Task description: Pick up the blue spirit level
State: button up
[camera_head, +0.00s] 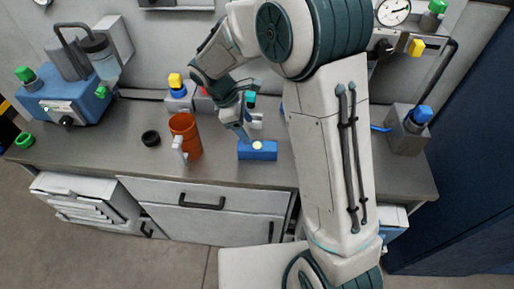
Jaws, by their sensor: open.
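The blue spirit level (262,153), a small blue block with a pale round spot on top, lies on the grey counter near its front edge, in the middle of the head view. My gripper (245,138) points down just above and behind its left part. The jaws are open, but the fingertips are small here, and I cannot tell whether they touch the level or straddle it.
An orange mug-like cup (185,135) stands left of the level, with a black ring (151,138) beyond it. A blue machine (65,102) is at the left. A grey box with a blue knob (408,130) is at the right. Bare counter (222,168) lies between cup and level.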

aim_at(257, 145)
jog(key=x, duration=0.5)
jog(key=shift+f, duration=0.1)
jog(key=shift+w+a+p+x, duration=0.2)
jog(key=shift+p+x, duration=0.25)
jog(key=shift+x, duration=0.95)
jog(key=shift+w+a+p+x, duration=0.15)
jog(key=shift+p+x, duration=0.3)
jog(key=shift+x, duration=0.9)
jog(key=shift+s+f, duration=0.1)
jog(key=c, duration=1.2)
